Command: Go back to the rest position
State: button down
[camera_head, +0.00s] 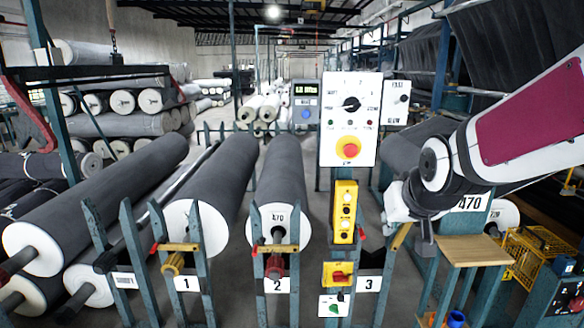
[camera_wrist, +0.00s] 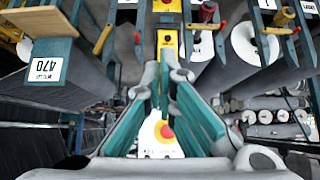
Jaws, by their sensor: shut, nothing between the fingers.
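My arm (camera_head: 520,130) reaches in from the right edge of the head view, white with a dark red panel. It bends down at a dark joint beside the white tag marked 470. My gripper (camera_wrist: 167,68) shows clearly in the wrist view, with grey fingers and teal inner sides. Its tips are drawn together with nothing between them. In the head view the fingers are hard to make out against the frame. A white control panel (camera_head: 350,120) with a black knob and a red-and-yellow button stands left of my arm. Its red button (camera_wrist: 167,131) shows between my fingers in the wrist view.
Large grey rolls (camera_head: 222,170) lie on teal racks at left and centre. A yellow button box (camera_head: 345,212) hangs below the panel. A small wooden shelf (camera_head: 474,250) and a yellow wire basket (camera_head: 535,250) are below my arm. The aisle floor behind is partly open.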

jog(key=s+r+g, duration=0.2)
jog(key=s, duration=2.2)
jog(key=shift+a+r+g, duration=0.15)
jog(key=shift+r+g, duration=0.15)
jog(key=shift+g, duration=0.1)
